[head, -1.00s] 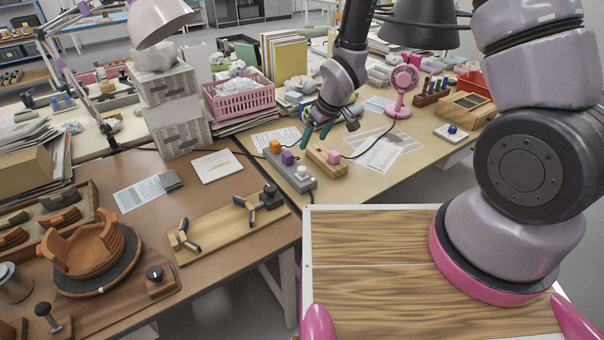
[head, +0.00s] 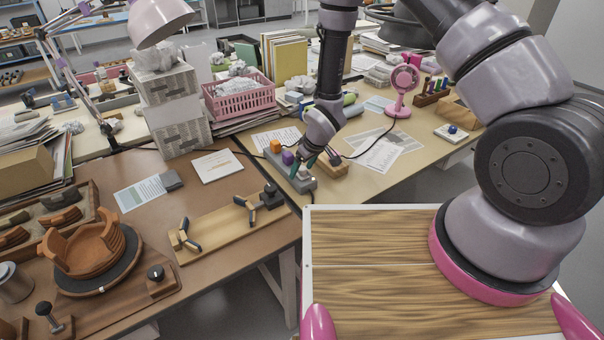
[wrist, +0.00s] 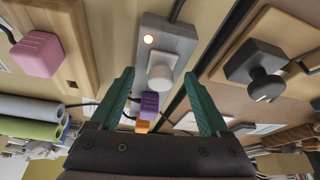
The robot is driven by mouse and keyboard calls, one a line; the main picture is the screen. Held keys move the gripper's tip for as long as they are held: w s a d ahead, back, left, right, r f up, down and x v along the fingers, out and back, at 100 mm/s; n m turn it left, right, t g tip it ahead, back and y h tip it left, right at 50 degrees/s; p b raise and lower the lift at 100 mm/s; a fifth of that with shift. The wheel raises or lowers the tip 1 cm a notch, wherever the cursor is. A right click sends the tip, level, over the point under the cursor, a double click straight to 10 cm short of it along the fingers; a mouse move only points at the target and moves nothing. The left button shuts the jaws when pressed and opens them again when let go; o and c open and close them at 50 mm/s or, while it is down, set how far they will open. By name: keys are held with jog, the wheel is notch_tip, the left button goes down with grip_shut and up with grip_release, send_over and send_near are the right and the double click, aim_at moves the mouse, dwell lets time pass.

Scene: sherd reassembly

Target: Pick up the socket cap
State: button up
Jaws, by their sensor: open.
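A white cap (wrist: 160,72), which looks like the socket cap, sits on a grey socket strip (wrist: 180,38) beside a small lit lamp. My gripper (wrist: 160,88) is open, its two green fingers to either side of the white cap in the wrist view and not closed on it. Whether the fingertips reach down to its height I cannot tell. A purple block (wrist: 148,104) and an orange block (wrist: 142,126) sit farther along the strip. In the head view my gripper (head: 308,165) is over the strip's near end, by the white cap (head: 304,173).
A wooden block (head: 338,171) with a pink cube (wrist: 37,54) stands close beside the strip. A wooden board with a dark knob (wrist: 254,62) lies on the other side. A pink fan (head: 403,85) and papers are behind. A cable runs from the strip.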

jog(key=shift+f, duration=0.2)
grip_shut()
jog(key=shift+w+r, duration=0.1)
jog(key=shift+r, duration=0.05)
